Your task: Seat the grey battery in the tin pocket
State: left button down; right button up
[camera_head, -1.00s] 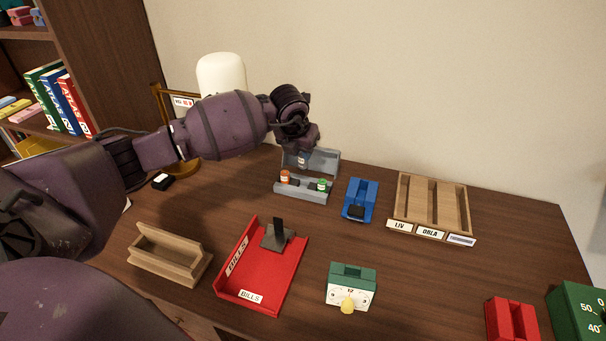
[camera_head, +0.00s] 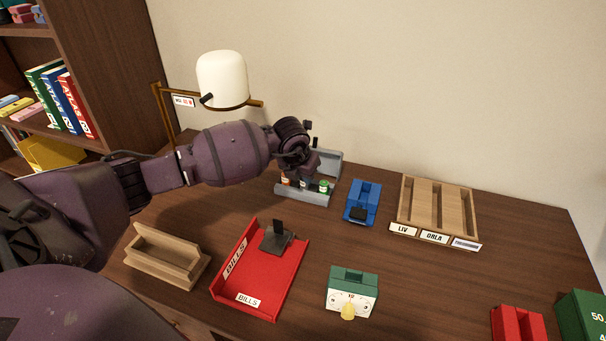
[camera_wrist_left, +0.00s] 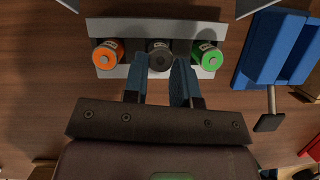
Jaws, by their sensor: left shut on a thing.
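The grey battery (camera_wrist_left: 159,55) is between the fingertips of my left gripper (camera_wrist_left: 160,66), which is shut on it. In the head view the left gripper (camera_head: 303,176) is low over the grey tin holder (camera_head: 316,198), at its middle. In the left wrist view the battery lines up between an orange battery (camera_wrist_left: 106,56) on the left and a green battery (camera_wrist_left: 208,58) on the right, over the middle of the holder (camera_wrist_left: 152,27). I cannot tell whether its lower end sits fully in the pocket. My right gripper is not in view.
A blue block (camera_head: 362,202) with a dark lever stands just right of the holder. A wooden divided tray (camera_head: 408,188) is farther right. A red tray (camera_head: 252,288), wooden stand (camera_head: 165,260) and green timer (camera_head: 353,282) are nearer. A lamp (camera_head: 222,80) stands behind my arm.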

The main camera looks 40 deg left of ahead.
pick_arm(q)
jog(key=shift+f, duration=0.15)
jog(key=c, duration=1)
grip_release()
jog(key=shift+c, duration=0.2)
jog(key=shift+o, duration=0.6)
jog(key=shift+r, duration=0.3)
jog(key=p+v, duration=0.2)
jog(key=v, duration=0.9)
jog(key=shift+s+r+p, duration=0.25)
jog(key=shift+p, duration=0.15)
